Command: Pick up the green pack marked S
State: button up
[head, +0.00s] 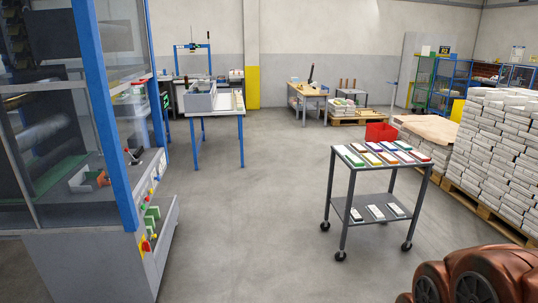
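A dark grey wheeled cart (348,200) stands right of the middle in the head view. Several small packs with coloured edges lie in two rows on its top. A green-edged pack (354,160) lies at the front left of the top. Other packs there show yellow, red and blue edges. The letters on the packs are too small to read, so I cannot tell which is marked S. My gripper is not in view.
Several pale packs (375,212) lie on the cart's lower shelf. Tall paper stacks on pallets (497,150) stand right of the cart. A red bin (381,132) is behind it. A blue-framed machine (105,120) fills the left. The floor (245,225) between is clear.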

aim_at(149, 220)
jog(key=z, duration=0.45)
jog(key=i, duration=1.85)
jog(key=u, duration=0.2)
jog(key=i, duration=1.6)
jog(key=u, duration=1.6)
jog(key=i, duration=0.8)
jog(key=u, duration=0.5)
